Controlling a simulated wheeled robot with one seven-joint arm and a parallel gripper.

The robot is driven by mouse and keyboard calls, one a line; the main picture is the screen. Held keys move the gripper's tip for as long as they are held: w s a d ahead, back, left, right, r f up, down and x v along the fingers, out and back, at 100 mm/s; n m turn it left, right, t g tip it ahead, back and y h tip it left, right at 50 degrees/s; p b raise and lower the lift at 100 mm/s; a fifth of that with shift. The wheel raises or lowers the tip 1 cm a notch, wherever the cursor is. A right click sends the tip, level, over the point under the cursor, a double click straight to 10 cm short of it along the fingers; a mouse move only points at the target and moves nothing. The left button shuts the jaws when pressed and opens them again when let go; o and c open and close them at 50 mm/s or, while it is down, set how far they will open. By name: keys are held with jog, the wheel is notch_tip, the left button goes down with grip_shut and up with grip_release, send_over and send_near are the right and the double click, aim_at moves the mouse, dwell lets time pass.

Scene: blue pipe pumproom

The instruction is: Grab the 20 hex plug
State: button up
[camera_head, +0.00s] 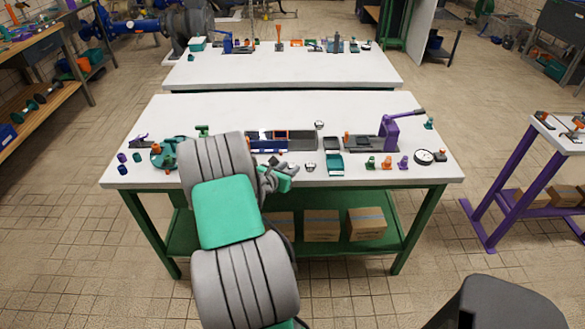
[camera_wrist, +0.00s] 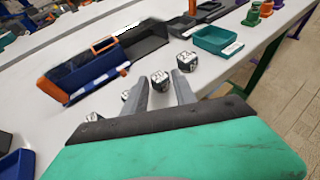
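My gripper (camera_wrist: 164,88) is open, with its two grey fingers reaching over the front part of the white table. A small dark hex plug with a white top label (camera_wrist: 160,79) shows between the fingertips. I cannot tell whether the fingers touch it, and its number is too small to read surely. Another labelled plug (camera_wrist: 188,62) stands just beyond the right finger. Two more, a near one (camera_wrist: 91,117) and one partly hidden by the left finger (camera_wrist: 126,95), are to the left. In the head view my gripper (camera_head: 290,170) is at the table's front, beside a small plug (camera_head: 310,167).
A blue and orange holder (camera_wrist: 82,79) lies behind the plugs to the left. A teal tray (camera_wrist: 217,41) is at the right, also in the head view (camera_head: 335,170). A purple press (camera_head: 389,132) stands farther right. The table's front edge (camera_head: 370,184) is close.

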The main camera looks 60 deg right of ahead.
aim_at(292, 166)
jog(key=x, duration=0.3)
jog(key=shift+f, duration=0.1)
grip_shut()
